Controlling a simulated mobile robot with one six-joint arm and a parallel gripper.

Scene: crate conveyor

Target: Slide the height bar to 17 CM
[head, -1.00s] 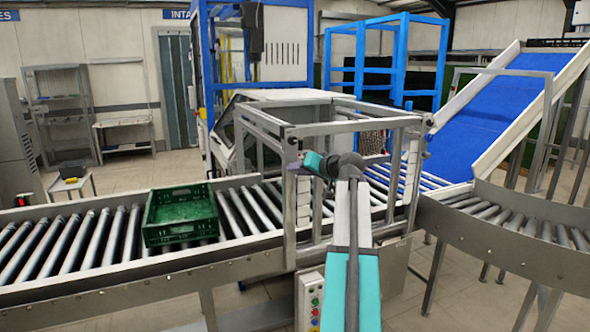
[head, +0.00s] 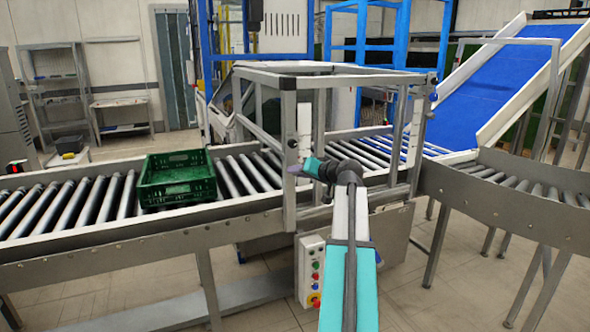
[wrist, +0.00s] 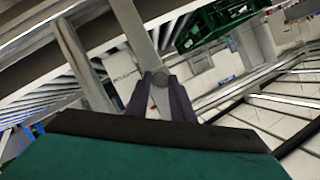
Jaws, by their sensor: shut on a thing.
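A metal frame (head: 289,120) stands over the roller conveyor, with a white scale strip (head: 304,120) on its near left post. The strip's numbers are too small to read, and I cannot clearly pick out the height bar. My gripper (head: 297,170) is at this post, just below the strip's lower end. In the wrist view my gripper (wrist: 158,98) has its two dark fingers closed around a round grey knob (wrist: 160,79). My wrist partly hides the area behind it.
A green crate (head: 178,188) sits on the rollers left of the frame. A control box (head: 311,270) with coloured buttons hangs below the conveyor. A blue inclined belt (head: 520,95) rises at the right. Floor shows in front of the conveyor.

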